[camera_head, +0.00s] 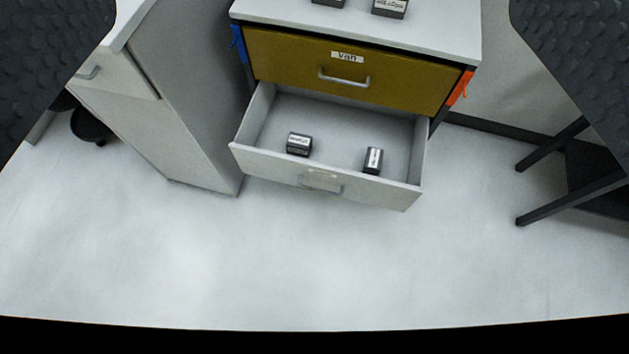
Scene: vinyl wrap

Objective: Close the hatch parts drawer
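One drawer (262,160) is pulled open below a shut mustard-coloured drawer (410,91) labelled "Van". The open drawer has a white-grey front with a metal handle (320,188); a label above that handle is too faint to read, so I cannot tell whether it is the hatch parts drawer.
The cabinet top (440,30) carries two small dark boxes. A grey-white cabinet (185,90) stands close at left. Black legs of a stand or table (560,205) are at right. The pale floor (300,265) before the drawer is clear.

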